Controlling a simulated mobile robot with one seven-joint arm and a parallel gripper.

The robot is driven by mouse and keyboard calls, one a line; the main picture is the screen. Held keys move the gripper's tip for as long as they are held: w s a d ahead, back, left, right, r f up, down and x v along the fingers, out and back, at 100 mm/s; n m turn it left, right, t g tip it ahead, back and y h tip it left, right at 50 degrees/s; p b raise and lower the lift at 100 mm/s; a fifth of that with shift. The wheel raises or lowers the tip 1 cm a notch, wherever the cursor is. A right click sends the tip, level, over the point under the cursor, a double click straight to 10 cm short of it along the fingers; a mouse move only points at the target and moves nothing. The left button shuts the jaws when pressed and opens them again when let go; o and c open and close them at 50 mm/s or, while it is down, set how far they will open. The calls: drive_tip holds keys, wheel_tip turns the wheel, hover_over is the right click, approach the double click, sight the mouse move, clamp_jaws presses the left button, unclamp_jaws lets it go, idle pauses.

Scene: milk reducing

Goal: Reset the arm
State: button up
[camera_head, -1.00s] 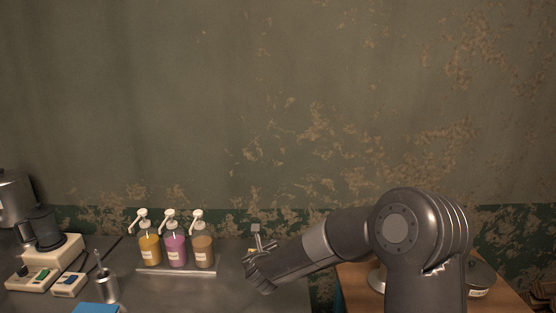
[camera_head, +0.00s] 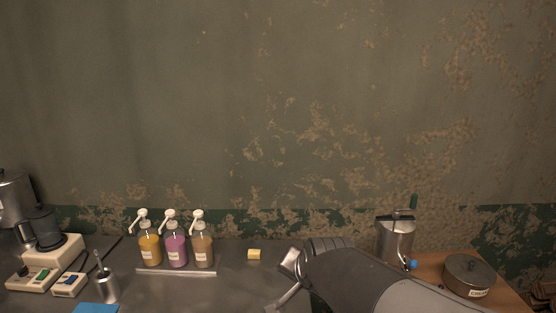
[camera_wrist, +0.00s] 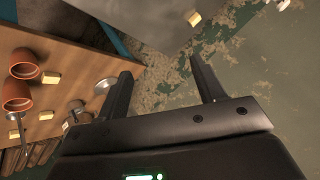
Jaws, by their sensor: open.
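My arm (camera_head: 370,280) rises from the bottom edge of the head view, right of the centre, over the right end of the grey counter (camera_head: 235,290). I cannot make out the fingers there. In the wrist view my gripper (camera_wrist: 163,85) is open, with its two dark fingers wide apart. Nothing sits between them, and the stained wall shows beyond.
Three pump bottles (camera_head: 176,246) stand on the counter, and a yellow block (camera_head: 254,254) lies to their right. Orange cups (camera_wrist: 23,64) on a wooden surface show in the wrist view.

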drive_tip(key=s+d+n+g+h, duration=0.1)
drive_tip(key=s+d+n, duration=0.2)
drive_tip(key=s+d, duration=0.2)
drive_tip(key=s+d+n+g, duration=0.1)
drive_tip(key=s+d+n, duration=0.2)
drive_tip(key=s, duration=0.8)
drive_tip(key=d, duration=0.2)
drive_tip(key=shift+s+d+r+h, duration=0.15)
drive_tip(key=shift+d+r+h, duration=0.1)
drive_tip(key=shift+d+h, duration=0.15)
